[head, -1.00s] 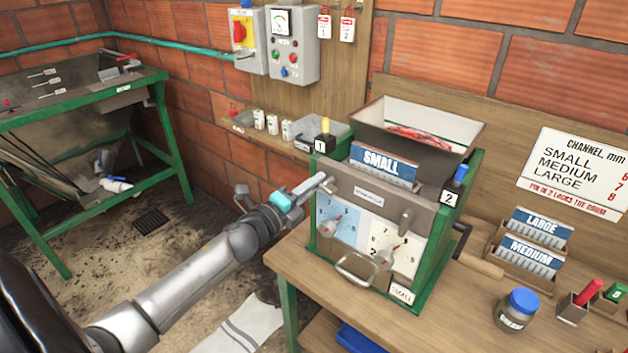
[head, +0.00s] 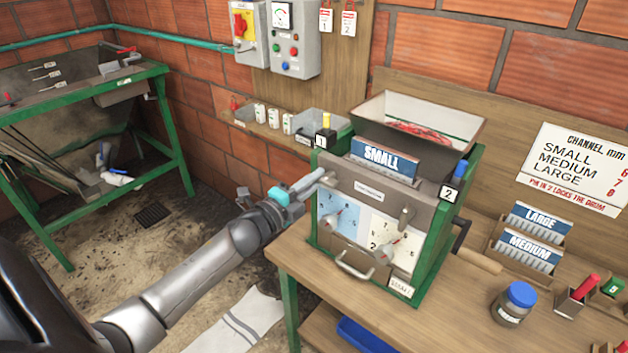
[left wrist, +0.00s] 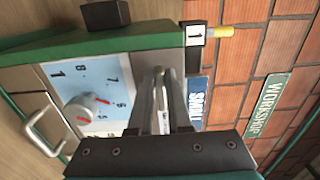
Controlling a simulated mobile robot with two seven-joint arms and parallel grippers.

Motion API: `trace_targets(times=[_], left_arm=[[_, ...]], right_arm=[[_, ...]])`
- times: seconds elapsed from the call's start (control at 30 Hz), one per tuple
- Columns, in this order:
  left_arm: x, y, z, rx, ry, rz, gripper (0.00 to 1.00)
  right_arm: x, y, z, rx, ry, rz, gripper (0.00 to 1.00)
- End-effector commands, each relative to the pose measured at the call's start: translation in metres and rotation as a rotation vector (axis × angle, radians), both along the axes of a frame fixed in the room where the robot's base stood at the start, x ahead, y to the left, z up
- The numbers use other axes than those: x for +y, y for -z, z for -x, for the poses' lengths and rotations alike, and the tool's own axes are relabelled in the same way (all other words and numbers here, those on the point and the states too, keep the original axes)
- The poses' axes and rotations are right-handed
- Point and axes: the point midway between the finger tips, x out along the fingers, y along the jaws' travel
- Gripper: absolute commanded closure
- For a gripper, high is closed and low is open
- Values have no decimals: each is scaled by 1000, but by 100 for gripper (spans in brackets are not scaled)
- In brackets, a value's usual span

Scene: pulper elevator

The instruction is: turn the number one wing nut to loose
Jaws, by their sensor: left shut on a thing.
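The pulper is a green-framed machine with a grey front plate (head: 343,183) on the bench. My left gripper (head: 324,176) is at the upper left of this plate, beside the number 1 tag (head: 321,141). Its fingers (left wrist: 160,100) are shut on the number one wing nut, which they mostly hide in both views. The second wing nut (head: 406,216) stands upright further right on the plate. Below are a blue dial (head: 338,215) and a white dial (head: 392,243), each with a red-marked knob. The blue dial also shows in the left wrist view (left wrist: 92,75). My right gripper is not in view.
A metal handle (head: 355,266) sticks out below the dials. The hopper (head: 425,105) is above, the SMALL plate (head: 383,159) before it. A crank (head: 478,260) sticks out at right. LARGE and MEDIUM racks (head: 530,240) and a blue-lidded jar (head: 515,303) stand on the bench (head: 450,310).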

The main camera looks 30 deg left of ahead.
Motion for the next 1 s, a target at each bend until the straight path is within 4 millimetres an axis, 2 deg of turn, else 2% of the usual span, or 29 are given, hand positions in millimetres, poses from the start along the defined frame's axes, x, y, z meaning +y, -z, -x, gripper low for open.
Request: trace_targets(times=[0.03, 0.3, 0.67, 1.0], left_arm=[[-4, 4, 1, 6, 9, 1, 82], [-3, 2, 1, 3, 6, 0, 54], [-1, 1, 6, 1, 3, -1, 54], [2, 2, 48, 3, 3, -1, 54]], right_arm=[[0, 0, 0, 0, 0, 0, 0], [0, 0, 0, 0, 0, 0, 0], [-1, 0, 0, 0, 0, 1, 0], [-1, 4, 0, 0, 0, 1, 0]])
